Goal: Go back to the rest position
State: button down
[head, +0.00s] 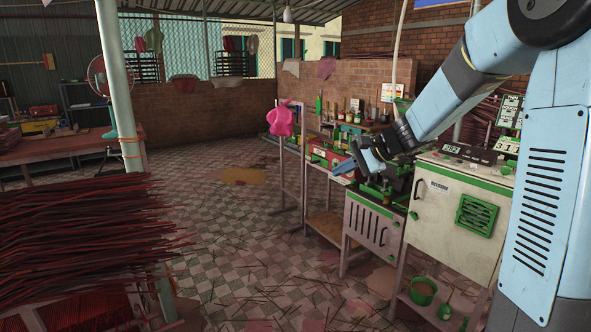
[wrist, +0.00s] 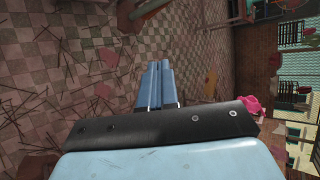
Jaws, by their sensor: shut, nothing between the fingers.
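My gripper (head: 350,168) is at the end of my pale blue arm, in the right half of the head view. It is held out in front of the machines and points left. In the wrist view my gripper (wrist: 155,66) shows its two blue fingers side by side, closed together with nothing between them. Tiled floor lies behind the fingers there.
A white and green machine (head: 455,195) and a grey cabinet (head: 372,228) stand below and beside my arm. A pink cloth (head: 281,121) hangs on a frame. Red incense sticks (head: 80,235) cover a rack at left. The checkered floor between is open, with scattered sticks.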

jog(key=s+d+n+h, duration=0.3)
jog(key=s, duration=0.7)
jog(key=s+d+r+n+h, duration=0.1)
jog(key=s+d+n+h, duration=0.2)
jog(key=s, duration=0.8)
jog(key=s+d+r+n+h, duration=0.1)
jog(key=s+d+n+h, duration=0.2)
jog(key=s, duration=0.8)
jog(key=shift+d+t+h, duration=0.3)
jog(key=shift+d+h, duration=0.1)
jog(key=shift+d, duration=0.6)
jog(key=c, duration=1.8)
grip_release()
jog(key=shift+s, duration=0.1)
jog(key=shift+c, duration=0.2)
